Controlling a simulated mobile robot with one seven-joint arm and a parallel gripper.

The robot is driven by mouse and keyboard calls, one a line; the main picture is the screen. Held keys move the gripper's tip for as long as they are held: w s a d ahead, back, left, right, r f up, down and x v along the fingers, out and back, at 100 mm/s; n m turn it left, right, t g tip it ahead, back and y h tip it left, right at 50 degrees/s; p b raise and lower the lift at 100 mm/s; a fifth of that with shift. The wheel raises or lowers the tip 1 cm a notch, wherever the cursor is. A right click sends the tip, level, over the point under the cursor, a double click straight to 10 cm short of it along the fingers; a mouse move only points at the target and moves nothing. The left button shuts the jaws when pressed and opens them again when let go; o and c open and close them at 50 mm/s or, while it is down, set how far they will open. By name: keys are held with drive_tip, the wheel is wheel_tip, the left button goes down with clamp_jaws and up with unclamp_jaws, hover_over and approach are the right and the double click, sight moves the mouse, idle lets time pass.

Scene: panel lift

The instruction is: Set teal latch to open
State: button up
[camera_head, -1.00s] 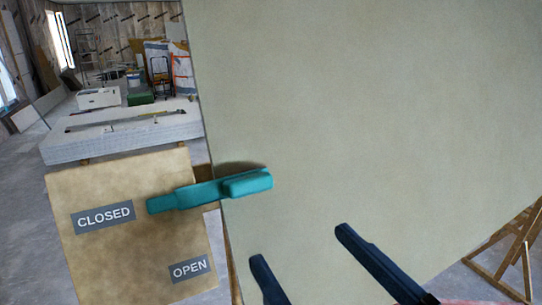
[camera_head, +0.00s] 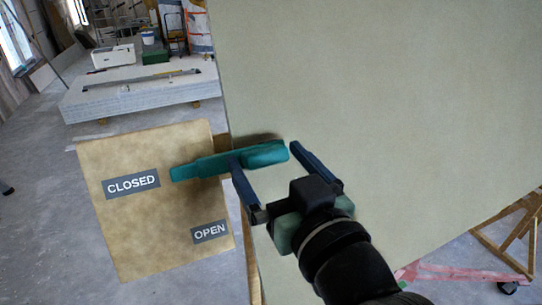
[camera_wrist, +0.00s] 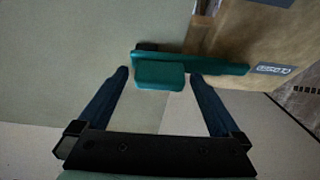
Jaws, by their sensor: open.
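The teal latch (camera_head: 205,167) is a bar with a thicker grip block (camera_head: 265,154) at its right end. Its left tip points at the CLOSED label (camera_head: 131,184) on the tan board; the OPEN label (camera_head: 210,232) is lower right. My gripper (camera_head: 263,153) is open at the latch, its left finger crossing in front of the bar and its right finger just past the block's right end. In the wrist view the block (camera_wrist: 160,75) lies between the open fingertips (camera_wrist: 159,73). Whether either finger touches it I cannot tell.
The large grey-green panel (camera_head: 400,90) fills the right side behind my gripper. The tan board (camera_head: 150,240) stands to its left. A stack of pale boards (camera_head: 140,98) lies behind on the floor. A wooden trestle (camera_head: 505,235) stands at lower right.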

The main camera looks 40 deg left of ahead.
clamp_jaws()
idle(0.5)
